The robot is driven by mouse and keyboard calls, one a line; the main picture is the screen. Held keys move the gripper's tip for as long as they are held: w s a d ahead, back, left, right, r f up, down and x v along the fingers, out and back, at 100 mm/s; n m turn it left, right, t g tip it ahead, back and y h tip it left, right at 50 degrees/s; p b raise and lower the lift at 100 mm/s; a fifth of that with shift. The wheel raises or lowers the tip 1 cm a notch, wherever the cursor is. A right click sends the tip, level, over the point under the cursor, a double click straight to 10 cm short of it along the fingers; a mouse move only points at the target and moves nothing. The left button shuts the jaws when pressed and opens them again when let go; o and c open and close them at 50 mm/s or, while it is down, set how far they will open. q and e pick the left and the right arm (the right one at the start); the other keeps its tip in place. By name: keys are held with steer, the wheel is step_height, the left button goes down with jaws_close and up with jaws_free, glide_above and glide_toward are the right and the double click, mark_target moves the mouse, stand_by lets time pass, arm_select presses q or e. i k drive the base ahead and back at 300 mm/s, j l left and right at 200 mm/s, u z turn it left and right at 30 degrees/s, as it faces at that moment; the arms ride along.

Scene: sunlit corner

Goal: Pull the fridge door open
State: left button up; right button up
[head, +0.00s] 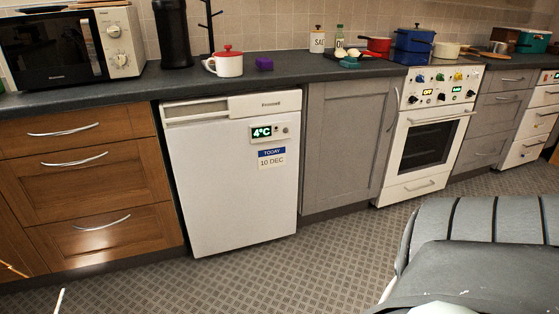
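The fridge (230,190) is a low white unit under the dark worktop, left of the middle in the head view. Its door appears shut, flush with the front. A long recessed grip (196,112) runs along the top left of the front. The front bears a display reading 4°C (262,132) and a date label (271,158). Neither of my grippers can be made out in this view, and nothing touches the fridge.
Wooden drawers (85,185) stand left of the fridge, and a grey cupboard (342,145) and a white oven (425,140) right of it. The patterned floor (270,275) before the fridge is clear.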

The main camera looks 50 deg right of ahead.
mark_target(236, 179)
steer(key=z, duration=1.35)
steer(key=i+l+z, duration=0.15)
steer(key=i+z, duration=0.3)
steer(key=k, duration=0.15)
